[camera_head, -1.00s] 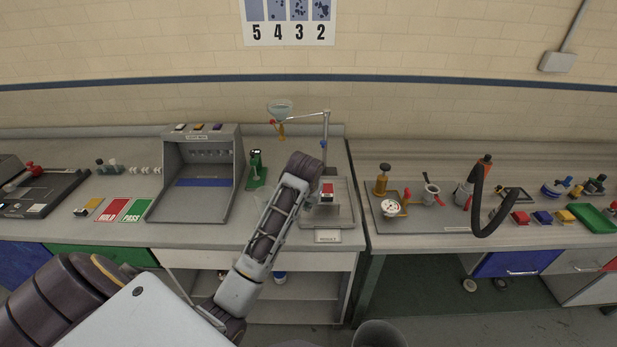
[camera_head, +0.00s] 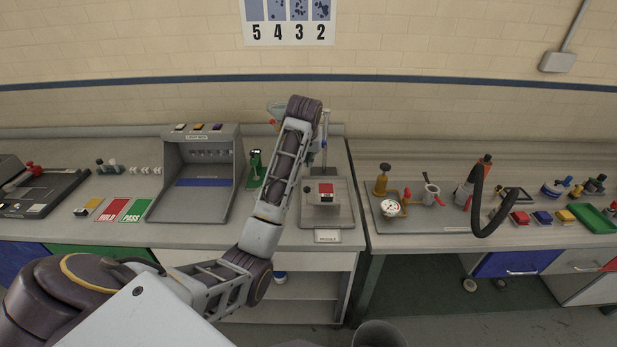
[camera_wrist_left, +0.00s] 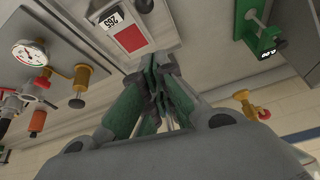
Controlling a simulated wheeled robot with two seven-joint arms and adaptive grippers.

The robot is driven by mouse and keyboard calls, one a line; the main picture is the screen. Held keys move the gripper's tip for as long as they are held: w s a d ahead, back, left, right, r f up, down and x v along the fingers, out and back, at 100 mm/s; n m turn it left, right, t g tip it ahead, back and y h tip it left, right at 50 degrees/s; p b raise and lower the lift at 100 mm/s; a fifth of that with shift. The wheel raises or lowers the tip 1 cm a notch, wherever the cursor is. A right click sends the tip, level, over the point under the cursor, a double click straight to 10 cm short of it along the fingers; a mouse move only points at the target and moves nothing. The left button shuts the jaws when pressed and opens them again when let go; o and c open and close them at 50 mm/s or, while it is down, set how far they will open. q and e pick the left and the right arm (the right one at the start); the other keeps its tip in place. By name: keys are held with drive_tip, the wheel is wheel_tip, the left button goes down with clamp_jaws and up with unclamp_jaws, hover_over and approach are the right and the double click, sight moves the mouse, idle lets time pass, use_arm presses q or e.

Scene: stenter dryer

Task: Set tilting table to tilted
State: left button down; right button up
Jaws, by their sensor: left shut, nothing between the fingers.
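A small grey stand (camera_head: 322,197) with a red square on top sits in a shallow grey tray (camera_head: 342,215) under a funnel stand; it appears to be the tilting table. I cannot tell its angle for sure. In the left wrist view the stand's plate (camera_wrist_left: 128,42) shows the red square and a 265 label. My left gripper (camera_wrist_left: 158,64) is shut and empty, its fingertips just beside the plate in that view; I cannot tell whether they touch. My right gripper is not in view.
A green dial gauge (camera_head: 254,168) stands left of the tray, beside a grey light box (camera_head: 205,200). A pressure gauge (camera_head: 390,208) with brass fittings stands on the right bench. Red and green cards (camera_head: 118,209) lie at the left.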

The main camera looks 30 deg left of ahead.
use_arm(q)
drive_tip(key=shift+w+a+r, duration=0.15)
drive_tip(key=shift+w+r, duration=0.05)
drive_tip(key=shift+r, duration=0.15)
drive_tip(key=shift+f, duration=0.1)
wheel_tip(320, 180, down, 9)
drive_tip(key=p, duration=0.3)
drive_tip(key=shift+w+a, duration=0.15)
idle(1.2)
drive_tip(key=shift+f, duration=0.1)
idle(0.5)
